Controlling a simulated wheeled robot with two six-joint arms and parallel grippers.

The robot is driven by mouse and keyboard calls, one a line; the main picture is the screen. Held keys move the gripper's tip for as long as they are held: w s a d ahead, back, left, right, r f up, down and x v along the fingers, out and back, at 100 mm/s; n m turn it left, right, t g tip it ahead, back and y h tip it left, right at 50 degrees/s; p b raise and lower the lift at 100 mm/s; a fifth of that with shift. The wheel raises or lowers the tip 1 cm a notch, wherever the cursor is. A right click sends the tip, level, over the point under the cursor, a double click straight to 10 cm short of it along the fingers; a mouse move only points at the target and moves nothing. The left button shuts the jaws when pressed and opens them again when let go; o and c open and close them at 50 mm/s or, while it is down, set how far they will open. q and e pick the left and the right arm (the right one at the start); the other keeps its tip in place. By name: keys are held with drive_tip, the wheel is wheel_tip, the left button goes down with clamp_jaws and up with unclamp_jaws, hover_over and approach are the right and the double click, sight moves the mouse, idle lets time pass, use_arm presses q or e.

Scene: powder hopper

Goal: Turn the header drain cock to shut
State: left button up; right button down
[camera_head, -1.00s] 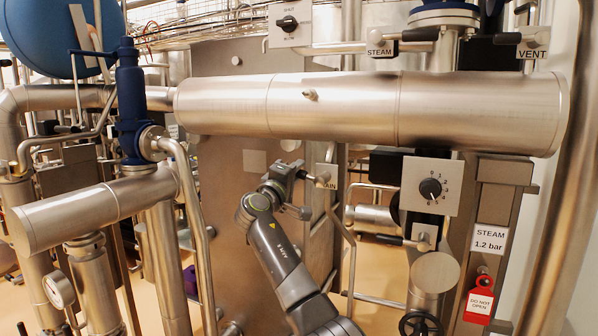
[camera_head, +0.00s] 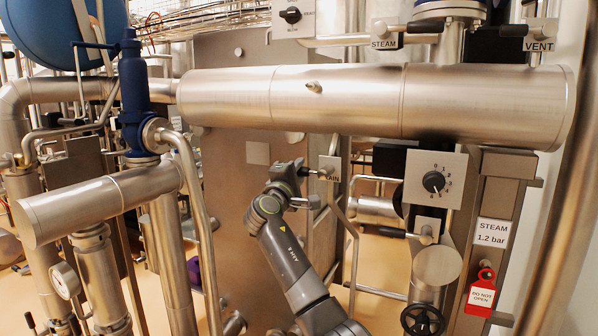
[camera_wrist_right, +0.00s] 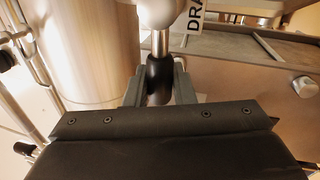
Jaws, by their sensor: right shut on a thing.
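The header drain cock hangs below the big steel header (camera_head: 300,105). Its DRAIN label (camera_head: 330,166) is partly covered by my right gripper in the head view. In the right wrist view the cock has a silver body (camera_wrist_right: 158,12), a steel stem and a black handle grip (camera_wrist_right: 159,78). My right gripper (camera_head: 312,173) is at the cock; in the wrist view its two fingers (camera_wrist_right: 159,92) are shut on the black grip from both sides. The handle's angle is hard to read in the head view. My left gripper is not in view.
A selector dial plate (camera_head: 434,179), a STEAM 1.2 bar sign (camera_head: 491,238) and a red tag (camera_head: 481,293) are to the right. A steel pipe (camera_head: 196,195) and a blue valve (camera_head: 132,100) stand to the left. A flat panel (camera_head: 225,170) is behind my arm.

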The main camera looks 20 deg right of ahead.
drive_tip(key=shift+w+f, duration=0.1)
drive_tip(key=shift+f, duration=0.7)
drive_tip(key=c, duration=1.5)
unclamp_jaws()
drive_tip(key=shift+o, duration=1.1)
drive_tip(key=shift+r, duration=0.25)
drive_tip(key=shift+r, duration=0.1)
drive_tip(key=shift+a, duration=0.1)
drive_tip(key=b+v, duration=0.6)
drive_tip(key=v, duration=1.1)
drive_tip(key=shift+s+b, duration=0.25)
drive_tip(key=shift+b, duration=0.05)
